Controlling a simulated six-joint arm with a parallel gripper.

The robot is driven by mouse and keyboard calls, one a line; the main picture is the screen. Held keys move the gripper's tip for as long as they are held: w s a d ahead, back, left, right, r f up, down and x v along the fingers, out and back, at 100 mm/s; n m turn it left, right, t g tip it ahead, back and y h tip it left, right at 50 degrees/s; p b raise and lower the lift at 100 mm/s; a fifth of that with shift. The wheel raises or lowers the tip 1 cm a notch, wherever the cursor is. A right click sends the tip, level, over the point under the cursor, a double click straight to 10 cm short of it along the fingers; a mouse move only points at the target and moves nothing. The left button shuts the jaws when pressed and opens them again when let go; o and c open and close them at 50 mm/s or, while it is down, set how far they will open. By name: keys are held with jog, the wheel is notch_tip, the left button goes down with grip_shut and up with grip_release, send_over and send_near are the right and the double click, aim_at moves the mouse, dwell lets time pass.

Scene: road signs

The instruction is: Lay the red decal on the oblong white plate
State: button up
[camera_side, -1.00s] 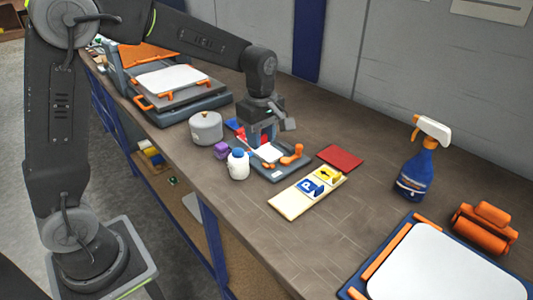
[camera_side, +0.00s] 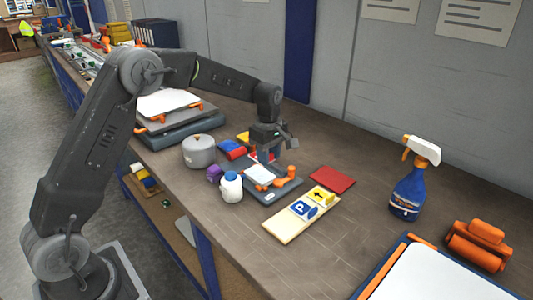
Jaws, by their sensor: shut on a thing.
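The small oblong white plate (camera_side: 260,174) lies flat on a dark grey fixture (camera_side: 284,186) with an orange clamp handle (camera_side: 284,172). My gripper (camera_side: 267,157) points down just behind the plate, close to it. It is shut on a small red piece, the red decal (camera_side: 273,156), of which only a bit shows between and beside the fingers. I cannot tell whether the decal touches the plate or the fixture.
A white bottle (camera_side: 231,188), purple block (camera_side: 214,174) and grey pot (camera_side: 199,152) stand left of the fixture. A cream board (camera_side: 281,230) with blue and yellow signs lies in front, a red pad (camera_side: 331,180) right. A spray bottle (camera_side: 409,190) stands farther right.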

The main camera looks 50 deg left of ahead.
aim_at(268, 180)
jog(key=shift+f, duration=2.8)
jog(key=shift+f, duration=0.25)
jog(key=o, duration=1.6)
jog(key=shift+r, duration=3.55)
jog(key=shift+s+r, duration=0.1)
